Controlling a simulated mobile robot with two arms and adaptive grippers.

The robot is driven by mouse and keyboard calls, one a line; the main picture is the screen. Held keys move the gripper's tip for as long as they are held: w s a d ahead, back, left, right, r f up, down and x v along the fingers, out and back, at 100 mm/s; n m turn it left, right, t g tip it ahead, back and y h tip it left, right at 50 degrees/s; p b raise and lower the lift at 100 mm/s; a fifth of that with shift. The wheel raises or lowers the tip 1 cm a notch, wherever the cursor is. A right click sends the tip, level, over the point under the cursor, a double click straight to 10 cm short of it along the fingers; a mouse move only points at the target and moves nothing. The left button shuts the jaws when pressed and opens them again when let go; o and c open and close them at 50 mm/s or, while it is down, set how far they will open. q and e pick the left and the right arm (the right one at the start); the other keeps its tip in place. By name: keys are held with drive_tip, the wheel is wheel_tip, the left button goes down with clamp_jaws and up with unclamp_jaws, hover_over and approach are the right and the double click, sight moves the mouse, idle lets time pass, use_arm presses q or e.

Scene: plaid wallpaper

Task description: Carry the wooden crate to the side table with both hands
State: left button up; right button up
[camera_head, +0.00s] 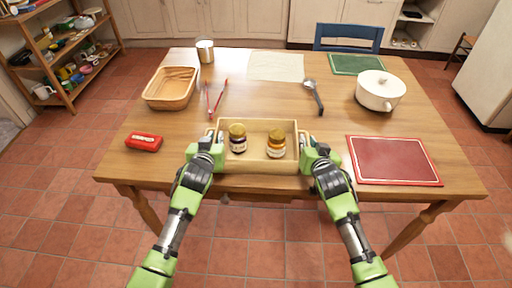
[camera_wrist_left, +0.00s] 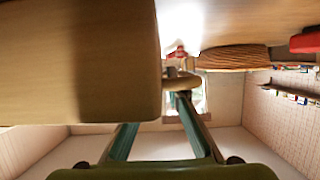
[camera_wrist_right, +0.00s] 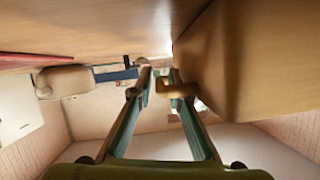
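The wooden crate (camera_head: 258,167) stands upright near the front edge of the table, with a dark jar (camera_head: 237,139) and an orange jar (camera_head: 276,144) standing in it. My left gripper (camera_head: 211,137) is at its left end; in the left wrist view the crate wall (camera_wrist_left: 80,70) hides one finger, and the other finger is by the handle (camera_wrist_left: 180,82). My right gripper (camera_head: 307,140) is at the right end; its fingers stand apart in the right wrist view (camera_wrist_right: 160,75), with the handle (camera_wrist_right: 177,90) at the right finger. The side table is not in view.
The table (camera_head: 250,103) also holds a basket (camera_head: 171,88), red tongs (camera_head: 215,98), a can (camera_head: 205,51), a red case (camera_head: 144,142), a dark utensil (camera_head: 315,97), a red board (camera_head: 394,160) and a white pot (camera_head: 380,91). Shelves (camera_head: 62,50) stand at the left.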

use_arm(q)
drive_tip(key=shift+w, duration=0.1)
use_arm(e)
drive_tip(key=shift+w, duration=0.1)
use_arm(q)
clamp_jaws()
use_arm(e)
clamp_jaws()
